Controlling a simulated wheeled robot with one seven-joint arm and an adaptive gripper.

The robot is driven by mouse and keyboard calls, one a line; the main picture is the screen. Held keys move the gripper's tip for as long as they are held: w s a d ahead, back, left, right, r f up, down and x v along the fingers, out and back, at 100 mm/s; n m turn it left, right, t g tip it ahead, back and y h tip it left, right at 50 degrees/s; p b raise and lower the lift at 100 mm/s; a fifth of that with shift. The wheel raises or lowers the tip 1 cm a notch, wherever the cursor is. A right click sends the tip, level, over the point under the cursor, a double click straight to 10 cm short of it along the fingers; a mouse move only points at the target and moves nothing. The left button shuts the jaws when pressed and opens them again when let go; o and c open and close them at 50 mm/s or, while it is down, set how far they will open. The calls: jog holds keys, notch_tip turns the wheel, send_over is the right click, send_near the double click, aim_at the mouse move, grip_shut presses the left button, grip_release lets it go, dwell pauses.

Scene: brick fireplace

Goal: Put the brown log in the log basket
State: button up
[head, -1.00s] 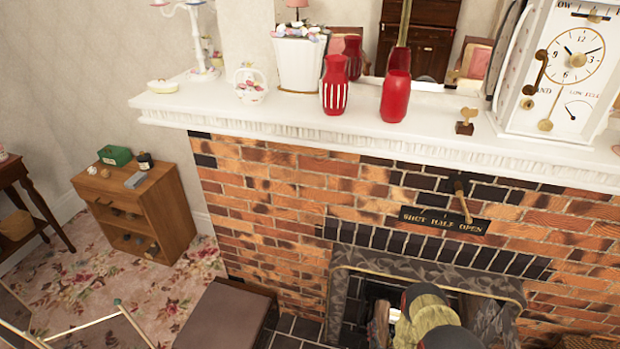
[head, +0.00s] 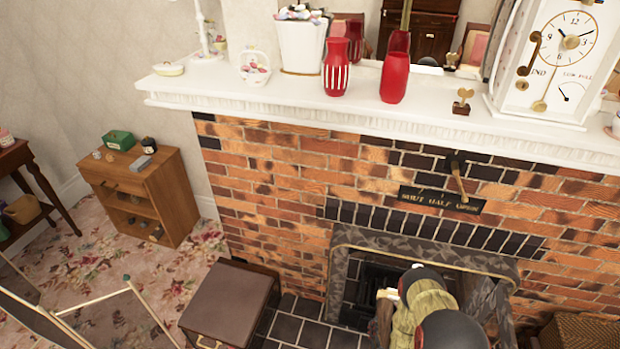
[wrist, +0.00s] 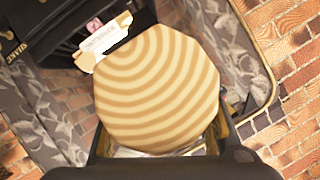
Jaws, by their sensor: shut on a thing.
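The brown log (wrist: 157,88) fills the middle of the wrist view, its pale ringed end facing the camera. My gripper (wrist: 160,142) is shut on it; the log hides most of the fingers. In the head view my arm covers most of the gripper, and a small pale and brown piece, likely the log (head: 385,308), shows at its left in front of the fireplace opening. A woven basket (head: 590,331), likely the log basket, is partly in view at the bottom right. Its inside cannot be seen.
The stone fireplace surround (head: 338,280) and dark grate stand close around my arm. A brown lidded box (head: 228,302) sits on the hearth to the left. The white mantel (head: 300,112) above holds red vases and a clock.

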jog(key=a+r+y, duration=0.1)
jog(key=a+r, duration=0.3)
jog(key=r, duration=1.1)
jog(key=w+a+r+n, duration=0.1)
jog(key=a+r, duration=0.2)
jog(key=r, duration=1.3)
jog(key=shift+w+a+y, duration=0.25)
jog(key=shift+a+y, duration=0.1)
jog(key=shift+y, duration=0.05)
